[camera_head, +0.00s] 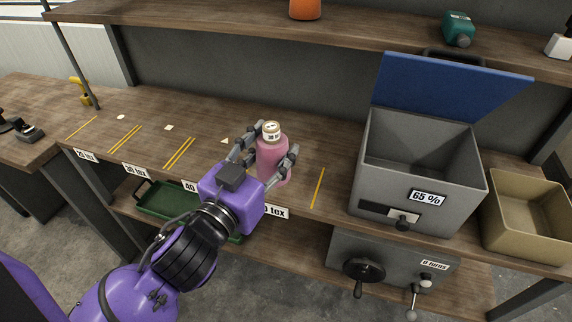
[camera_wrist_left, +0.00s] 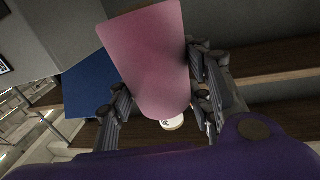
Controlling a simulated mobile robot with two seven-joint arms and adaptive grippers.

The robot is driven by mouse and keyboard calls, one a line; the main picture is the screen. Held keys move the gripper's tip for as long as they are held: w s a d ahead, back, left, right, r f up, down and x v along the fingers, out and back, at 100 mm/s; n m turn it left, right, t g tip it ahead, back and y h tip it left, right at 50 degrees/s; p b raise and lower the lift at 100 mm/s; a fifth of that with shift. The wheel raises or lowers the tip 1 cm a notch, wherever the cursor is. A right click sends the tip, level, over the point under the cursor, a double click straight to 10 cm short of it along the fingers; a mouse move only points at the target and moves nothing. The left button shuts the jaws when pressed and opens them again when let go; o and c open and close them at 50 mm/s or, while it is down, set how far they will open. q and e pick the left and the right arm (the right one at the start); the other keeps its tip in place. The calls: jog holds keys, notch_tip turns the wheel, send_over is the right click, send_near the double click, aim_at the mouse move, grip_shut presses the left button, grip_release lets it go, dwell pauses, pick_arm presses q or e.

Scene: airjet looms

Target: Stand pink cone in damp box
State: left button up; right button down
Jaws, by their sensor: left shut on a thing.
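The pink cone (camera_head: 270,158) with its cream top is upright between the fingers of my left gripper (camera_head: 264,155), at the workbench's front part. The left gripper is shut on it. In the left wrist view the pink cone (camera_wrist_left: 150,55) fills the space between the fingers (camera_wrist_left: 165,95). I cannot tell whether its base touches the bench. The damp box (camera_head: 419,175) is the grey box marked 65 %, to the right of the cone. Its blue lid (camera_head: 450,85) is raised and its inside looks empty. My right gripper is not in view.
A tan bin (camera_head: 530,245) stands right of the box. Labelled bench sections with yellow lines (camera_head: 180,152) lie to the left. A shelf above holds an orange object (camera_head: 305,9) and a teal one (camera_head: 458,28). A green tray (camera_head: 165,201) sits below.

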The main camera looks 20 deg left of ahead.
pick_arm(q)
jog(key=w+f, duration=0.3)
jog(key=f, duration=0.1)
jog(key=w+a+f, duration=0.1)
jog(key=w+f, duration=0.2)
jog(key=w, duration=0.1)
jog(key=w+f+b, duration=0.1)
jog(key=w+f, duration=0.2)
jog(key=f, duration=0.1)
jog(key=shift+w+a+f, duration=0.25)
jog(key=shift+w+f, duration=0.1)
jog(key=shift+f, duration=0.1)
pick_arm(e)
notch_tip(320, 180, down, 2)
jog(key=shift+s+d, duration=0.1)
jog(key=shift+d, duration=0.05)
pick_arm(q)
jog(key=shift+f, duration=0.15)
jog(key=o, duration=1.4)
jog(key=shift+c, duration=0.2)
